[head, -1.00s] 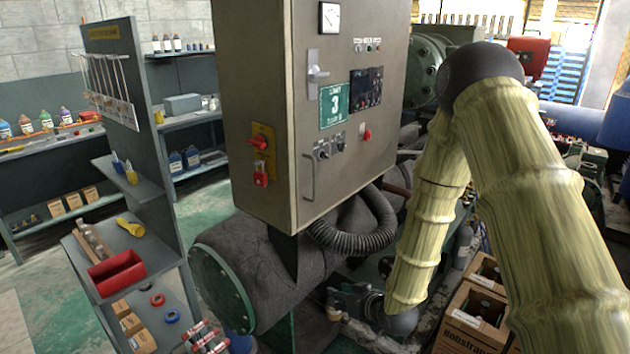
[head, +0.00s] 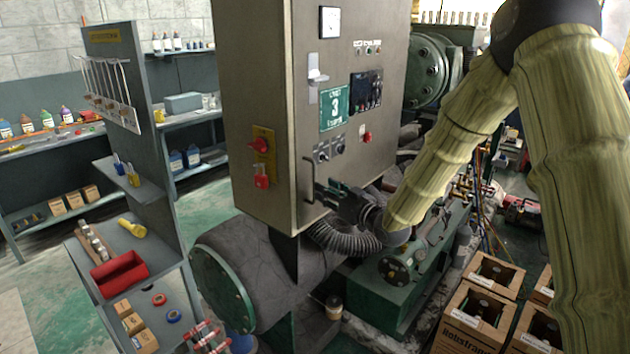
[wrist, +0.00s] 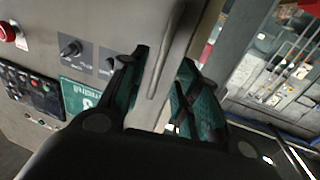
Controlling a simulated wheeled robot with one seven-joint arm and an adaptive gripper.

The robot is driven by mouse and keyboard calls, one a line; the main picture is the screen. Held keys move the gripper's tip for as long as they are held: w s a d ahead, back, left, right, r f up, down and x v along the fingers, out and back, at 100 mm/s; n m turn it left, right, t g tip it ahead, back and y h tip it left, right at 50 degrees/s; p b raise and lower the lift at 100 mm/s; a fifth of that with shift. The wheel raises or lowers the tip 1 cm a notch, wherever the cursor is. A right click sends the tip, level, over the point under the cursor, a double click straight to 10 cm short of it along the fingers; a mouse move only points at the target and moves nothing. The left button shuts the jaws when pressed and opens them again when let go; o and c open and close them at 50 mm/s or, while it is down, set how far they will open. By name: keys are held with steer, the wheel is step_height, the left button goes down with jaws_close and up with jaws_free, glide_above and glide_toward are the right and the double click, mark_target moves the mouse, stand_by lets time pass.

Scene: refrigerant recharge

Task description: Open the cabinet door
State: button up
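The grey control cabinet (head: 255,110) stands in the middle of the head view, its door (head: 335,150) shut against the body. A bar handle (head: 306,180) runs upright at the door's lower left. A latch (head: 317,78) sits above it. My gripper (head: 322,190) is just right of the handle in the head view. In the wrist view, my gripper (wrist: 164,58) is open, with one green-padded finger on each side of the handle (wrist: 168,55). The fingers look apart from the bar. Whether the handle lies fully between the pads in depth is unclear.
A red switch (head: 260,145) with a red padlock is on the cabinet's left side. A corrugated hose (head: 345,238) and a big cylinder (head: 270,260) lie below. Cardboard boxes (head: 475,315) stand at lower right.

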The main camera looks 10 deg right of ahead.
mark_target(314, 200)
steer(key=shift+p+x, duration=1)
steer(key=shift+x, duration=2.2)
jaws_close()
